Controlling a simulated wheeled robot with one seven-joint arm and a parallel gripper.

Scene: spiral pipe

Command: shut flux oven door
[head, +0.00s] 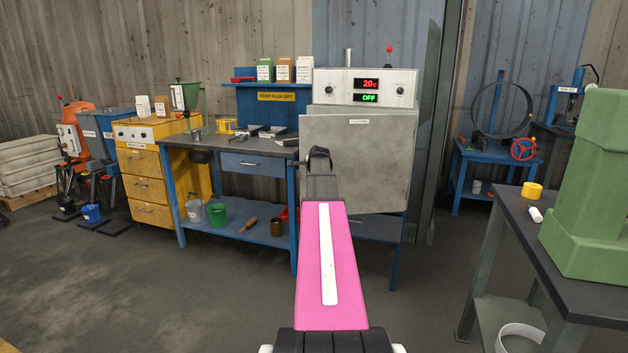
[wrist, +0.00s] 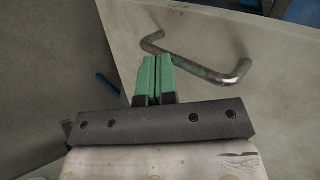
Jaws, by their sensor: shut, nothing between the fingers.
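The flux oven (head: 365,88) is a pale grey box with red "20c" and green "OFF" displays. Its flat grey door (head: 375,150) sits below the panel and looks skewed from the body, apparently ajar; the size of the gap cannot be told. In the wrist view the door surface (wrist: 270,85) fills the upper right, with a bent metal bar handle (wrist: 195,65). My gripper (wrist: 158,60) has its green fingers together and empty, beside the handle's left end. Whether they touch the handle or door cannot be told.
A blue workbench (head: 235,145) with tools stands left of the oven, beside a yellow drawer cabinet (head: 148,175). A dark table (head: 520,215) with a green block-shaped housing (head: 590,190) is at the right. The floor (head: 150,275) in front is clear.

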